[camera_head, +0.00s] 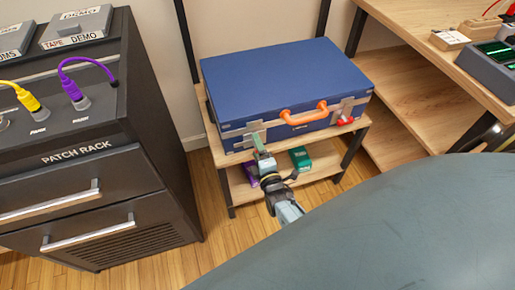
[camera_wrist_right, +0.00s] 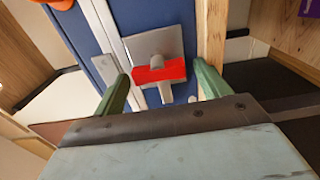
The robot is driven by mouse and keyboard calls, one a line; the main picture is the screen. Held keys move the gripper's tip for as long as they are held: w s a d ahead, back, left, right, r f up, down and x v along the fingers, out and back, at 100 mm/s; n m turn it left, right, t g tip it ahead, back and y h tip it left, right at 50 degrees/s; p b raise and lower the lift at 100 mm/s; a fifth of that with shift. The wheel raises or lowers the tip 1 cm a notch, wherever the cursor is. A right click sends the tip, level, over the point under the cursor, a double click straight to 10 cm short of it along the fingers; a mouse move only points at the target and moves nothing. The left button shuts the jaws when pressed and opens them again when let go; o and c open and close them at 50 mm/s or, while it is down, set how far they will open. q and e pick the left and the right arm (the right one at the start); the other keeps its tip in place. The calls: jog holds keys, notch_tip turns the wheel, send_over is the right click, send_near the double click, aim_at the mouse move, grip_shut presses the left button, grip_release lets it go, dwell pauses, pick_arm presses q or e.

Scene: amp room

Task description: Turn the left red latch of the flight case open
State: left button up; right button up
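The blue flight case (camera_head: 285,80) lies shut on a small wooden stand, with an orange handle (camera_head: 304,114) on its front. My right gripper (camera_head: 259,145) is at the left end of the case front and hides most of the left latch in the head view. In the right wrist view, the left red latch (camera_wrist_right: 158,71) sits on a metal plate between the two green fingers of my right gripper (camera_wrist_right: 162,84). The fingers are open and apart from the latch on both sides. The right red latch (camera_head: 345,121) shows at the right of the handle. My left gripper is out of view.
The stand (camera_head: 322,141) has a lower shelf with a green box (camera_head: 300,158) and a purple item (camera_head: 250,173). A dark patch rack (camera_head: 90,150) stands at the left. A wooden desk (camera_head: 425,40) with devices is at the right.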

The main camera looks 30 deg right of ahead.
dwell(0.5)
jog(key=s+a+m+b, duration=0.3)
jog(key=s+m+b, duration=0.4)
jog(key=s+m, duration=0.85)
jog(key=s+a+f+n+g+y+p, duration=0.2)
jog(key=s+f+g+y+p, duration=0.3)
jog(key=s+f+g+p, duration=0.6)
jog(key=shift+s+a+f+p, duration=0.25)
jog(key=shift+s+f+p, duration=0.95)
jog(key=shift+p, duration=0.9)
jog(key=shift+w+f+n, duration=0.1)
jog(key=shift+w+n, duration=0.05)
jog(key=shift+n, duration=0.1)
